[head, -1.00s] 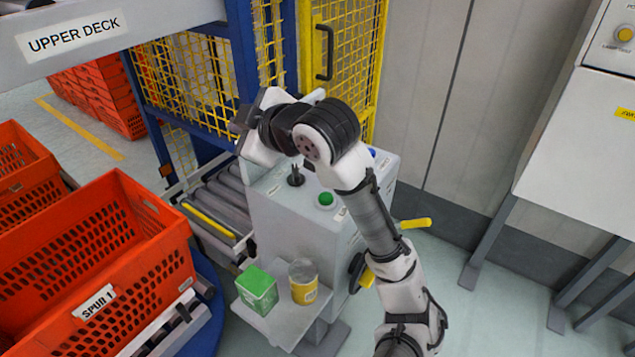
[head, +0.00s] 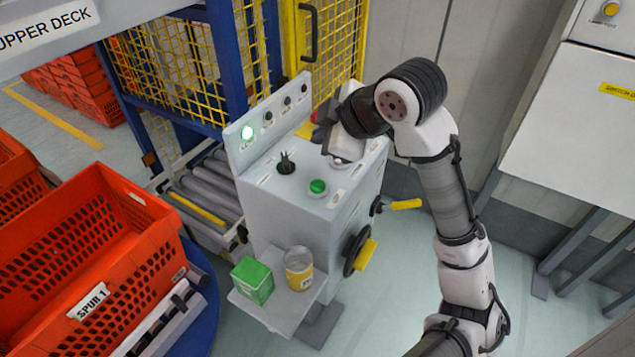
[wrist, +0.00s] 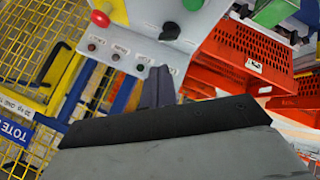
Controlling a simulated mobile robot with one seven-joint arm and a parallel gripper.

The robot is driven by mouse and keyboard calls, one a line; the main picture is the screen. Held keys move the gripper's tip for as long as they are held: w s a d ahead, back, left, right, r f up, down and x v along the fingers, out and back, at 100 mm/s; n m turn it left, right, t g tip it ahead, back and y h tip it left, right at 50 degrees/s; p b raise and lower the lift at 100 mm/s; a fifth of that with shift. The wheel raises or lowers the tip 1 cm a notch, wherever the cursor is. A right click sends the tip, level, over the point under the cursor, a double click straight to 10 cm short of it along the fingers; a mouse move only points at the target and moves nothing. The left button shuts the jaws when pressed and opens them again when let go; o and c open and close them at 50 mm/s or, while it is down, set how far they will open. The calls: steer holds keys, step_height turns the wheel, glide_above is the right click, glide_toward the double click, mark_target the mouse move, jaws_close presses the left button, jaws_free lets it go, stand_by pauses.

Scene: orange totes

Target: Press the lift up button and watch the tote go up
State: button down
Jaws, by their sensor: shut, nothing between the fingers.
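The grey control console (head: 270,215) stands in the middle of the head view. Its top carries a green button (head: 317,186) and a black selector (head: 286,163); the labels are too small to read, so I cannot tell which control is lift up. My gripper (head: 320,132) is above the console's far right part, shut and empty, hiding part of the top. In the wrist view the closed fingers (wrist: 157,85) show before the lamp panel, with a red mushroom button (wrist: 100,18) beyond. An orange tote (head: 150,245) marked SPUR 1 sits at left.
A yellow mesh lift cage (head: 180,75) with blue posts stands behind the console, beside a roller conveyor (head: 205,190). A white cabinet (head: 575,130) is at right.

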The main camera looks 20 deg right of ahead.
mark_target(322, 187)
steer(key=shift+f+b, duration=3.3)
steer(key=shift+f, duration=1.1)
steer(key=shift+f+b, duration=0.4)
steer(key=shift+b, duration=0.05)
